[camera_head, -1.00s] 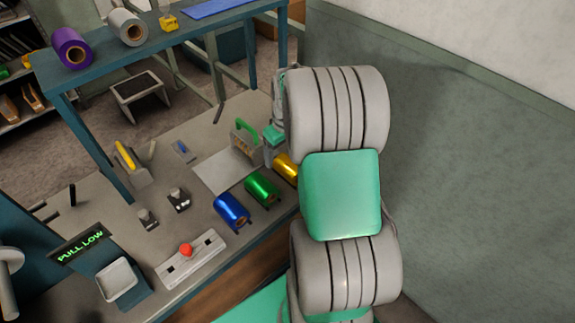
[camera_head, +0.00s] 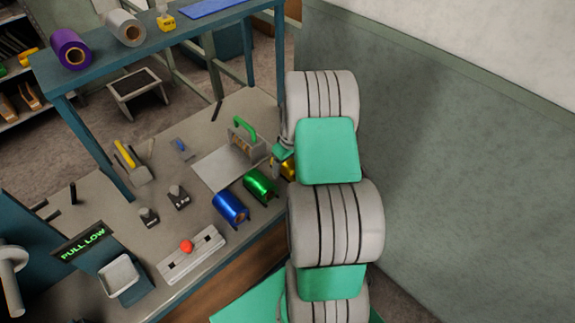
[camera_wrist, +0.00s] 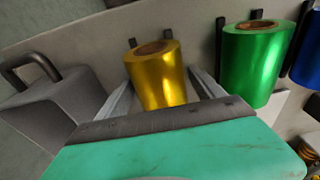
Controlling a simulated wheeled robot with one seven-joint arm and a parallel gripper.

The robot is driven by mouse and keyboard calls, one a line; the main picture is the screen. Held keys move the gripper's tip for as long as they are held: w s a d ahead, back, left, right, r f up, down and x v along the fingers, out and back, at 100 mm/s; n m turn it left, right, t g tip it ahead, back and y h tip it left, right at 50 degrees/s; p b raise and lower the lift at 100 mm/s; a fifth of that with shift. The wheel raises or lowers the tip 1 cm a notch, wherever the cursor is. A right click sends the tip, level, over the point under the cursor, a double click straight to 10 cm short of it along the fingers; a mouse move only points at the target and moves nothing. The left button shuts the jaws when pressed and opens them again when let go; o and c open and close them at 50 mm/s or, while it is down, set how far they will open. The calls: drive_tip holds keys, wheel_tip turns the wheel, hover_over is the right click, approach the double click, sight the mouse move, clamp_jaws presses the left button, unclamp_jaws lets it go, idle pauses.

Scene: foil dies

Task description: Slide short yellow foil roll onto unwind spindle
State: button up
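The short yellow foil roll (camera_wrist: 160,88) stands in the middle of the wrist view, its brown core facing up. My gripper (camera_wrist: 161,79) has one finger on each side of the roll, with narrow gaps showing, so it looks open around it. In the head view my gripper (camera_head: 282,153) is at the bench's right edge, and only a sliver of the yellow roll (camera_head: 288,168) shows beside my arm. I cannot identify the unwind spindle with certainty; a black peg (camera_head: 73,193) stands at the bench's left.
A green roll (camera_head: 261,185) and a blue roll (camera_head: 230,208) lie in holders left of the yellow one. A red-knobbed panel (camera_head: 190,255) and a PULL LOW sign (camera_head: 83,243) are at the front left.

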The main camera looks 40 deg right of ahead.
drive_tip(key=c, duration=1.5)
drive_tip(key=shift+c, duration=0.3)
drive_tip(key=shift+r, duration=0.2)
